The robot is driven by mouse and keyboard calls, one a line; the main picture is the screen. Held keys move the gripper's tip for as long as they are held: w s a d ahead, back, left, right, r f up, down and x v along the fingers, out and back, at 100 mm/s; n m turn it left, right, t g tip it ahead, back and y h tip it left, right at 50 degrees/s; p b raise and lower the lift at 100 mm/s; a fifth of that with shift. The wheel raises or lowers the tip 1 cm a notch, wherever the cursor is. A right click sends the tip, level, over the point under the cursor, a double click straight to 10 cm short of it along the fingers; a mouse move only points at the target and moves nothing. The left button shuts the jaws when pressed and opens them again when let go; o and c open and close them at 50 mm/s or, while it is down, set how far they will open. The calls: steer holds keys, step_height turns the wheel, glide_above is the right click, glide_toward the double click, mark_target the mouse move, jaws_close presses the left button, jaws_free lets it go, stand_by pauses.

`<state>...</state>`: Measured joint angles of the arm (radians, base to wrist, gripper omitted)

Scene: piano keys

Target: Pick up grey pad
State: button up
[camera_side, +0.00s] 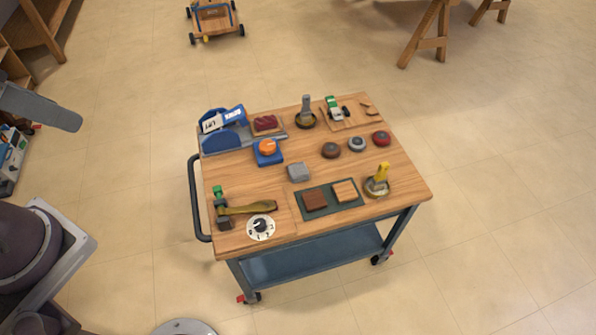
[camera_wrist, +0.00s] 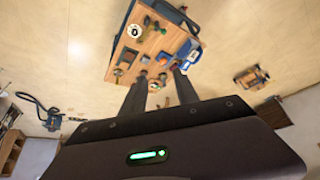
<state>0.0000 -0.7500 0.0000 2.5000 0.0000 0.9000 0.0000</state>
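The grey pad (camera_side: 299,172) is a small square grey block near the middle of the wooden cart top (camera_side: 226,240) in the side view. It lies behind a dark green mat with two brown blocks and in front of a blue box with an orange knob. My gripper (camera_wrist: 159,74) shows in the wrist view with its two dark fingers apart and nothing visible between them. The cart is beyond the fingertips, some distance away. The pad is too small to pick out surely in the wrist view. The fingers do not show in the side view.
The brown blocks (camera_side: 315,199) lie in front of the pad, the orange knob (camera_side: 267,147) behind left. Round buttons (camera_side: 331,150) are behind right. A yellow-handled lever (camera_side: 381,176) stands at right, a dial (camera_side: 261,228) at front left. Bare wood surrounds the pad.

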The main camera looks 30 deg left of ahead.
steer(key=o, duration=0.8)
steer(key=shift+o, duration=0.2)
